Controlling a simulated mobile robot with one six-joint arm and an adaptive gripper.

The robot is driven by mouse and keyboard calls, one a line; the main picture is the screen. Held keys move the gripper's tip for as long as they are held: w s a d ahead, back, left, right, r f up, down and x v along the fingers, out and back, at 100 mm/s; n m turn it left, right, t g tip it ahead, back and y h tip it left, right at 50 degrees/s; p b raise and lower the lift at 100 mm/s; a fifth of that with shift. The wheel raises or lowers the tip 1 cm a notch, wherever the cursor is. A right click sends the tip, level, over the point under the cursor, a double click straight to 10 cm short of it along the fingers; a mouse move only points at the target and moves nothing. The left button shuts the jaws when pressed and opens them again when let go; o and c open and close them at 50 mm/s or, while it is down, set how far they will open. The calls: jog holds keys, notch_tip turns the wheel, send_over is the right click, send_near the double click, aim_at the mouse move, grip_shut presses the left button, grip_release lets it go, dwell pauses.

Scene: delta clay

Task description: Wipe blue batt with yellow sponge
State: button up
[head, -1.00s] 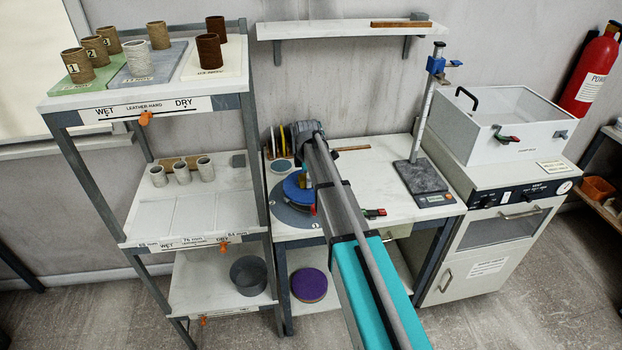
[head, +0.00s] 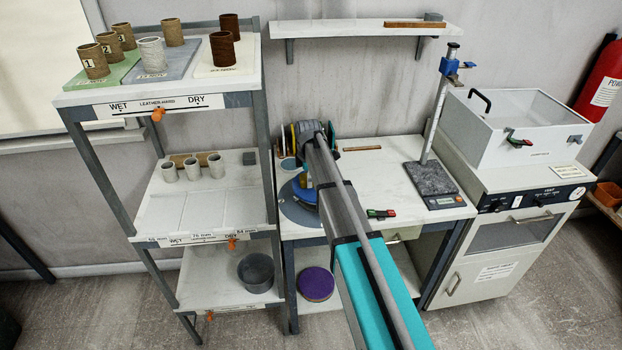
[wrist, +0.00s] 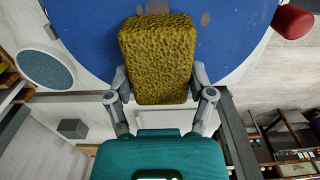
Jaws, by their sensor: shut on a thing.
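The yellow sponge (wrist: 157,55) is clamped between the two fingers of my gripper (wrist: 160,92) in the wrist view. It lies over the near part of the blue batt (wrist: 90,30); I cannot tell whether it touches. Small brownish smudges show on the batt just beyond the sponge and to its right. In the head view the blue batt (head: 302,196) sits on a grey round base at the left of the worktable, and my arm covers much of it. My gripper and the sponge are mostly hidden there.
A row of upright discs stands behind the batt. A stand (head: 432,180) is farther right. The shelf rack (head: 190,215) with clay cups stands close on the left. A purple disc (head: 316,284) lies below.

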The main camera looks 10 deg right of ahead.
jog(key=shift+a+f, duration=0.1)
jog(key=shift+a, duration=1.15)
jog(key=shift+d, duration=0.2)
jog(key=shift+s+d, duration=0.1)
jog(key=shift+d, duration=1.55)
jog(key=shift+d, duration=0.15)
jog(key=shift+d, duration=1.6)
